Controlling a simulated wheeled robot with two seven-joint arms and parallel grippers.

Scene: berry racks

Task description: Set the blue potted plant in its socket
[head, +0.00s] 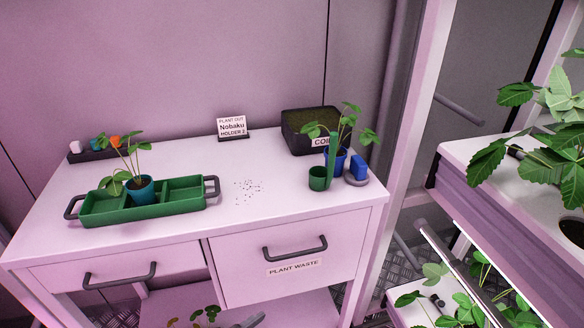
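A leafy plant in a blue pot (341,163) stands at the right of the white table, in front of the black coir box. A green cup with an upright green post partly hides the pot. Another leafy plant in a teal pot (141,190) stands in the middle compartment of the green tray (150,212), at the left of the table. On the rack at the right, a dark round opening (573,233) is cut off by the picture's edge; I cannot tell whether it is an empty socket or filled with soil. Neither gripper is in view.
A green cup (318,179) and a blue block (359,166) on a grey disc stand at the table's right. Dark specks (248,188) lie mid-table. A large leafy plant (550,100) overhangs the rack shelf (460,155).

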